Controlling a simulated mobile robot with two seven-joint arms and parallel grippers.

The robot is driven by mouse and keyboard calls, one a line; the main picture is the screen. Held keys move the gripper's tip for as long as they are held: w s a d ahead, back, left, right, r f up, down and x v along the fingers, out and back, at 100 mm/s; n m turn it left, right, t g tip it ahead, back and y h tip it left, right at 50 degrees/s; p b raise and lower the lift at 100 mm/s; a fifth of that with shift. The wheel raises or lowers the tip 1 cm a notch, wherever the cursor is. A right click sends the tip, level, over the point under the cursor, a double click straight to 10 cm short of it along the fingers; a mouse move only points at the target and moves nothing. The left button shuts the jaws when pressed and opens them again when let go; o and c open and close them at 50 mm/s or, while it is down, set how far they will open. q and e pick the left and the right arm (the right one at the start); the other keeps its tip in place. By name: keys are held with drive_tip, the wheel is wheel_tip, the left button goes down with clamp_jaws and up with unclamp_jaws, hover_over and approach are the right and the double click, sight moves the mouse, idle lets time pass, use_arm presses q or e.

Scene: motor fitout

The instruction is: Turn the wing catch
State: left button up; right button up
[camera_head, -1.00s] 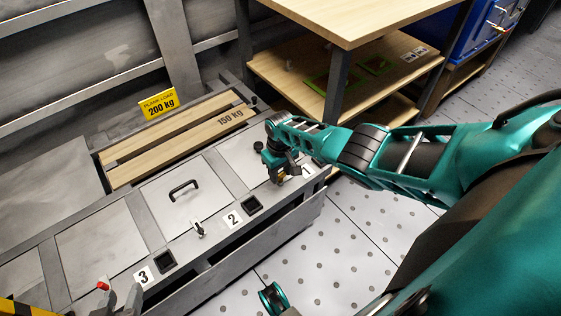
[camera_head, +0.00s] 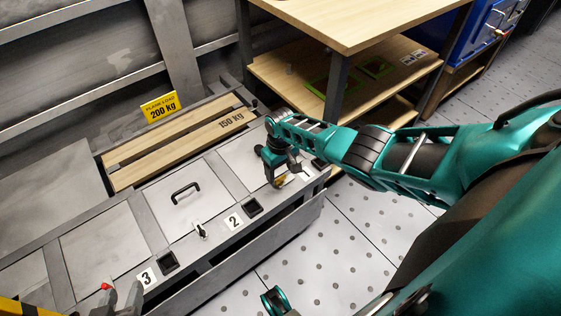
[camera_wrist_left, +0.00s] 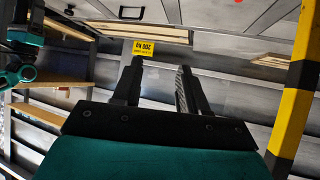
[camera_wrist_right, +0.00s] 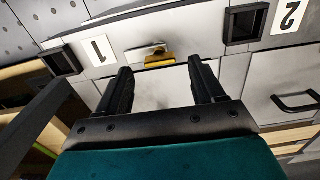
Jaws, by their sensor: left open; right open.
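The wing catch (camera_wrist_right: 160,61) beside label 1 has a yellow wing on a silver base; it also shows in the head view (camera_head: 281,182), partly by my right gripper. My right gripper (camera_wrist_right: 158,70) is open and empty, its two black fingers pointing at the panel with the catch just beyond and between the tips. I cannot tell whether a finger touches it. A similar pale catch (camera_head: 200,231) sits on the panel edge beside label 2. My left gripper (camera_wrist_left: 159,65) is open and empty, facing the upside-down yellow 200 kg sign (camera_wrist_left: 130,46) from a distance.
Wooden slats (camera_head: 180,150) lie behind. A wooden bench (camera_head: 350,22) stands behind my right arm. A yellow-black post (camera_wrist_left: 298,85) is close right of my left gripper.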

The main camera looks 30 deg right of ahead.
sight(281, 177)
wheel_tip(281, 177, up, 10)
drive_tip(key=p, duration=0.5)
drive_tip(key=shift+r, duration=0.15)
